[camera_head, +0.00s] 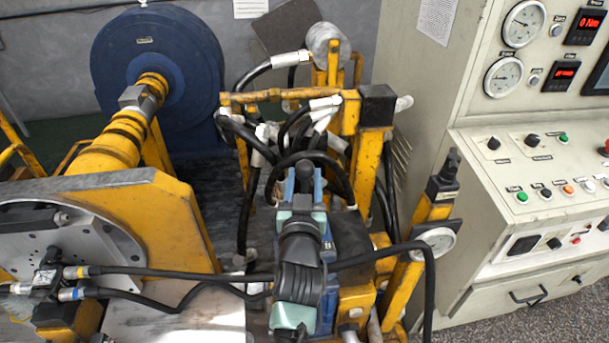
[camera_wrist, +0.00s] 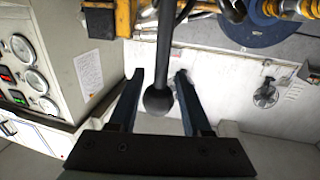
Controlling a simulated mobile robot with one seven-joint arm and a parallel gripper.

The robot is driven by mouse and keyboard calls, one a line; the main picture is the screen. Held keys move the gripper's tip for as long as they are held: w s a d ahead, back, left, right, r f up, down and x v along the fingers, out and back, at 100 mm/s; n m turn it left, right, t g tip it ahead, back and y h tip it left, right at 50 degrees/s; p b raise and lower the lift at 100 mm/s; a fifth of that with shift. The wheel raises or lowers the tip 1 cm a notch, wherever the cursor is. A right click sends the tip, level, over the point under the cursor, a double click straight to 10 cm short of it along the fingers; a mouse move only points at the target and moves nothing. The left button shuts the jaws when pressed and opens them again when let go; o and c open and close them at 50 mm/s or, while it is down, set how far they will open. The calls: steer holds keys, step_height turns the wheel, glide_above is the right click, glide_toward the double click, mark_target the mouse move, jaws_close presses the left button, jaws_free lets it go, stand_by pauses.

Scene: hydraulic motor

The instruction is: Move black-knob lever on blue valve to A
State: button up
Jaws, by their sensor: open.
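In the wrist view, my gripper (camera_wrist: 159,74) is open, with its two dark fingers spread apart. A black ball knob (camera_wrist: 158,101) on a dark lever rod (camera_wrist: 164,50) shows between the fingers, with clear gaps on both sides. I cannot tell how deep it sits between them. A second black knob (camera_wrist: 233,10) shows at the upper edge, outside the fingers. In the head view, my arm covers the middle of the machine. The blue valve body, the lever and the A marking cannot be made out there.
Black hoses and a yellow frame (camera_head: 371,165) crowd around my arm. A blue flywheel (camera_head: 155,65) is at the back left. A control cabinet (camera_head: 540,150) with buttons and gauges stands at the right.

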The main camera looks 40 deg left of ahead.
steer(key=shift+w, duration=0.1)
steer(key=shift+c, duration=0.2)
jaws_close()
steer(key=shift+r, duration=0.1)
